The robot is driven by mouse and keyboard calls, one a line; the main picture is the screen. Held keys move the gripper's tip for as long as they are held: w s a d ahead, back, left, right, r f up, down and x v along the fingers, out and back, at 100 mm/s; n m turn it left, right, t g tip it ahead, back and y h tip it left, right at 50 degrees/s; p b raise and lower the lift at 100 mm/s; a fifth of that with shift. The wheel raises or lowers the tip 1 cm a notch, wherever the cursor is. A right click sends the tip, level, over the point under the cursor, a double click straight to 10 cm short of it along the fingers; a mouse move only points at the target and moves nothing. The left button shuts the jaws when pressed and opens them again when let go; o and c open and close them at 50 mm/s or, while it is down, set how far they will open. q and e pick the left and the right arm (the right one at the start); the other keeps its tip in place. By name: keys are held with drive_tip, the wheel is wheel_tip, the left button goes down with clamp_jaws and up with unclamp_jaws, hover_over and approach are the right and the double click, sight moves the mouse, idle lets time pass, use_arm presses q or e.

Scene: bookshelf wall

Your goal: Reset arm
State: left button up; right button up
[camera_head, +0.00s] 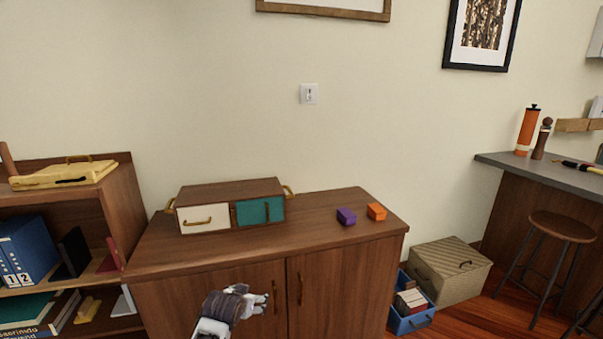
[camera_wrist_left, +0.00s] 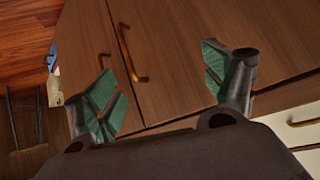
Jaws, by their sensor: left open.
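My left gripper (camera_head: 268,303) is in front of the wooden cabinet (camera_head: 340,290), low in the head view, below the edge of its top. In the left wrist view its two green-padded fingers (camera_wrist_left: 165,92) are spread wide with nothing between them. Beyond them are the cabinet doors and their brass handles (camera_wrist_left: 130,55). My right gripper is in neither view.
On the cabinet top stand a small drawer box (camera_head: 231,190) with white and teal drawers, a purple block (camera_head: 346,216) and an orange block (camera_head: 376,211). A shelf (camera_head: 120,205) is at left. A blue bin (camera_head: 411,322), wicker box (camera_head: 452,270) and stool (camera_head: 562,226) are at right.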

use_arm(q)
drive_tip(key=s+a+f+g, duration=0.1)
drive_tip(key=s+f+g, duration=0.3)
drive_tip(key=s+f, duration=1.1)
drive_tip(key=s+a+f+g+p, duration=0.1)
drive_tip(key=s+f+g, duration=0.2)
drive_tip(key=s+f, duration=1.2)
drive_tip(key=s, duration=0.5)
drive_tip(key=shift+s+a+g, duration=0.35)
drive_tip(key=shift+s+g, duration=0.05)
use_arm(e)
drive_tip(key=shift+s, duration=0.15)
use_arm(q)
drive_tip(key=shift+f+p, duration=0.1)
drive_tip(key=shift+p, duration=0.2)
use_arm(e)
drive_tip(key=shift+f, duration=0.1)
